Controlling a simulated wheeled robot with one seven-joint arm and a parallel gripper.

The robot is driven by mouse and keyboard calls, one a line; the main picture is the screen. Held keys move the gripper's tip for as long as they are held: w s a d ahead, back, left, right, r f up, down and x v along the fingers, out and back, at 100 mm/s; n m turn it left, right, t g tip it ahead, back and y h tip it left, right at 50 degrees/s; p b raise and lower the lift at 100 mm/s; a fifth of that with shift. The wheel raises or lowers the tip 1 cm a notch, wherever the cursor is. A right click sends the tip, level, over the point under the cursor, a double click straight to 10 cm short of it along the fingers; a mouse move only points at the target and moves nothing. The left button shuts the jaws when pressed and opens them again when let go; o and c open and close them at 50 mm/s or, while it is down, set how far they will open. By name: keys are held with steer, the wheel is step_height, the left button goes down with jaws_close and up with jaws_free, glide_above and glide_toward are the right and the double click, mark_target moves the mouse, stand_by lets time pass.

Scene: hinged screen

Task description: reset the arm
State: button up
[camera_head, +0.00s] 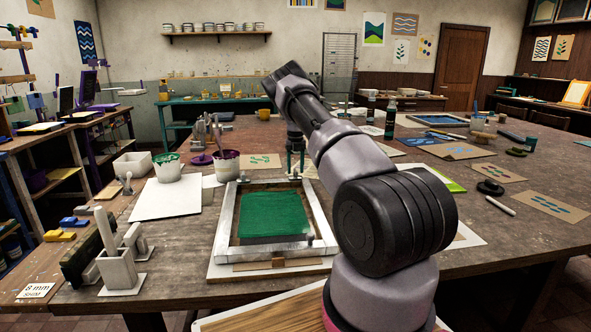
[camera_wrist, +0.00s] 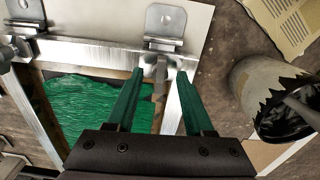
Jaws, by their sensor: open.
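My gripper (camera_head: 295,160) hangs over the back edge of the hinged screen (camera_head: 236,205), at the end of my arm. In the wrist view my gripper (camera_wrist: 160,75) has two green fingers that stand apart, with nothing held between them. The screen has a silvery frame, lies flat on its board and carries a green area (camera_head: 274,212). In the wrist view the frame's back bar (camera_wrist: 95,55) passes close to the fingertips, with a metal hinge (camera_wrist: 165,24) beside it. I cannot tell whether the fingers touch the bar.
A pot with dark contents (camera_wrist: 268,90) stands close to the right of the fingers in the wrist view. White tubs of green paint (camera_head: 167,167) and purple paint (camera_head: 226,164) stand left of the screen. A white sheet (camera_head: 168,197) lies there. Printed cards (camera_head: 455,151) cover the right side.

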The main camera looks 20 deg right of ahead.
steer(key=shift+r, duration=1.55)
steer(key=shift+r, duration=0.2)
steer(key=s+a+r+n+t+y, duration=0.1)
steer(key=s+a+r+n, duration=0.2)
steer(key=s+r+n, duration=0.5)
steer(key=s+a+r+n+t, duration=0.1)
steer(key=s+a+r, duration=0.2)
steer(key=r, duration=0.8)
steer(key=s+a+r+n+t+y, duration=0.1)
steer(key=s+a+r+n+t, duration=0.15)
steer(key=s+r+n, duration=0.55)
steer(key=s+a+r+n, duration=0.3)
steer(key=s+a+r, duration=0.2)
steer(key=s+r, duration=0.25)
steer(key=s+a+f+n+t, duration=0.1)
steer(key=s+a+n, duration=0.3)
steer(key=s+n, duration=0.3)
steer(key=s+a+f+n+t, duration=0.1)
steer(key=s+a+n, duration=0.3)
steer(key=s, duration=1.1)
steer(key=n, duration=0.3)
steer(key=shift+s+a+f+n+t, duration=0.15)
steer(key=shift+s+f+n+t, duration=0.15)
steer(key=shift+s+t, duration=0.1)
